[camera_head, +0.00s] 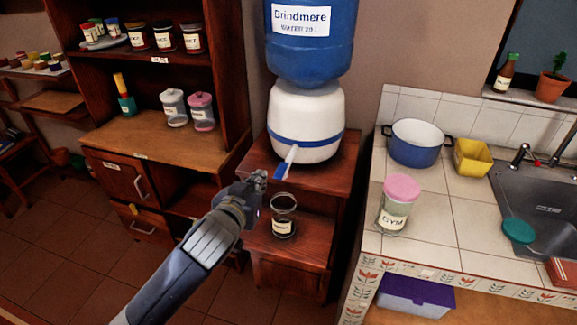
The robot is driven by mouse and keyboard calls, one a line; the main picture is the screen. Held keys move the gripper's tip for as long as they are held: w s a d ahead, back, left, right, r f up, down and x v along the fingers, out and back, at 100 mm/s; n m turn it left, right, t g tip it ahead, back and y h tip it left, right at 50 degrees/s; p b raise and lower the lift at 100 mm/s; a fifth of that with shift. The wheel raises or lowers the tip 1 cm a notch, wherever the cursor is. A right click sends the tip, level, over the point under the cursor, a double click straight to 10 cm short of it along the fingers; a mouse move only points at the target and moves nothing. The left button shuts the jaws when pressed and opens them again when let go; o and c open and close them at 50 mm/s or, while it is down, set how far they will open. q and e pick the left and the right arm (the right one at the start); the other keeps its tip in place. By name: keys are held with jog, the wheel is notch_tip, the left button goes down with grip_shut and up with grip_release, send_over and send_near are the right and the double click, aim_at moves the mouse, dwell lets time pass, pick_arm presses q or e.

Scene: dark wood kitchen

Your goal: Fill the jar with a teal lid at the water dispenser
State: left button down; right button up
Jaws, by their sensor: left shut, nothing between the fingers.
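The water dispenser has a blue bottle (310,50) labelled "Brindmere" on a white base (305,120) with a blue band. Its white spout with a blue tip (282,172) points down to the front. An open glass jar (284,216) with a label and dark contents low inside stands upright on the lower step, below the spout. A teal lid (517,230) lies apart on the counter by the sink. My left gripper (260,179) is shut and empty, just left of the spout; contact with it cannot be told. My right gripper is out of view.
The wooden stand (335,165) carries the dispenser. On the tiled counter are a pink-lidded jar (398,203), a blue pot (416,143) and a yellow container (472,158), beside the sink (540,200). A wooden cabinet (150,140) with jars stands left.

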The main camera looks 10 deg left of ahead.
pick_arm(q)
jog(key=shift+t+h, duration=0.3)
jog(key=r, duration=0.1)
jog(key=d+r, duration=0.1)
jog(key=r, duration=0.2)
jog(key=shift+s+d, duration=0.15)
jog(key=shift+s, duration=0.25)
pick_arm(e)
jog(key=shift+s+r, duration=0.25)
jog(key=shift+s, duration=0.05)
pick_arm(q)
jog(key=shift+w, duration=0.1)
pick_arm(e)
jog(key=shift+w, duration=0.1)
pick_arm(q)
jog(key=p, duration=0.2)
send_over(281, 170)
jog(key=s, duration=0.4)
notch_tip(281, 170, down, 2)
jog(key=shift+w+f+p, duration=0.15)
jog(key=shift+f+p, duration=0.3)
jog(key=shift+f, duration=1.85)
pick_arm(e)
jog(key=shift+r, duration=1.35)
